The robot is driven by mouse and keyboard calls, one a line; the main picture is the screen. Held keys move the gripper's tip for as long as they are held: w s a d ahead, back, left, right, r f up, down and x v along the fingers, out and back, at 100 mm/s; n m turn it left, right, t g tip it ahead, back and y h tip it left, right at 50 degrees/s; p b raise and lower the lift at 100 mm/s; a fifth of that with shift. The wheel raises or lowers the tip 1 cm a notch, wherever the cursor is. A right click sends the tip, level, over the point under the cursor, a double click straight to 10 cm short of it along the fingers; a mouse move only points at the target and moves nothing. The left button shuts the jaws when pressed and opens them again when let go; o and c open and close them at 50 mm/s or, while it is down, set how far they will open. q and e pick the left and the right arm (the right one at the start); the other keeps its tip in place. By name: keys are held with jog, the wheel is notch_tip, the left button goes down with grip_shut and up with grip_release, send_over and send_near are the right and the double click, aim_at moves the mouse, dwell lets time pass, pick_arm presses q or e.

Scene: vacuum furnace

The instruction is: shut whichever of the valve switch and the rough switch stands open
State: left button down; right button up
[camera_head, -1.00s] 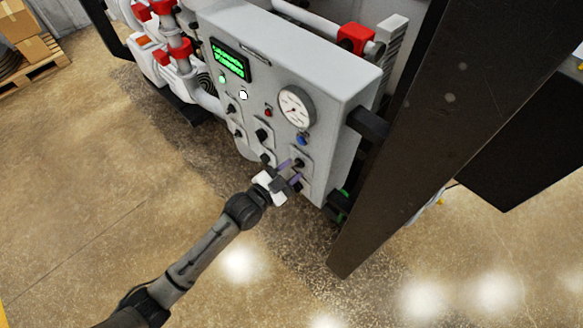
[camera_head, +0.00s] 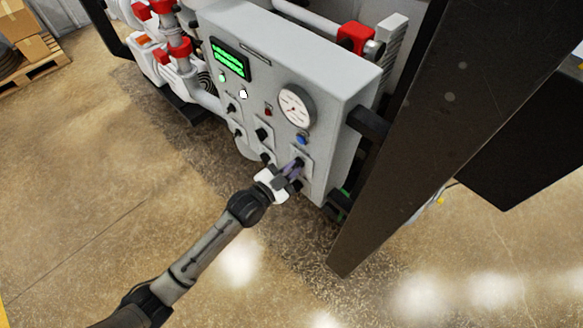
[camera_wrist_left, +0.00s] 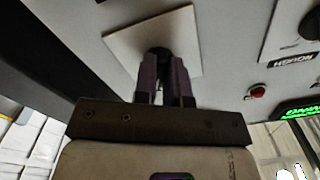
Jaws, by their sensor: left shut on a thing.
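My left gripper (camera_head: 293,170) is at the lower right of the grey control panel (camera_head: 328,108), below the round gauge. Its purple fingers are shut on a black switch knob (camera_head: 300,161). In the left wrist view the fingers (camera_wrist_left: 165,80) close around this knob (camera_wrist_left: 158,53) on a pale square plate (camera_wrist_left: 122,42); no label for it is readable. The rough switch (camera_wrist_left: 312,22) is on the neighbouring plate, above its upside-down ROUGH label (camera_wrist_left: 293,60). Which knob is the valve switch cannot be read. My right gripper is not in view.
The panel also carries a round gauge (camera_head: 296,106), a green-lit display (camera_head: 230,60), a blue button (camera_head: 302,139) and several other knobs. A large dark upright panel (camera_head: 405,130) stands close on the right. Open floor lies in front.

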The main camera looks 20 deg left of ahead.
pick_arm(q)
jog(key=shift+r+n+p, duration=0.1)
jog(key=shift+n+p, duration=0.4)
jog(key=shift+n, duration=0.3)
jog(key=n+p, duration=0.1)
jog(key=n, duration=0.2)
jog(key=shift+d+n, duration=0.1)
jog(key=shift+n, duration=0.2)
jog(key=n+p, duration=0.1)
jog(key=n, duration=0.2)
jog(key=shift+s+d+n+p, duration=0.1)
jog(key=shift+n+p, duration=0.4)
jog(key=shift+n, duration=1.3)
jog(key=c, duration=1.2)
grip_release()
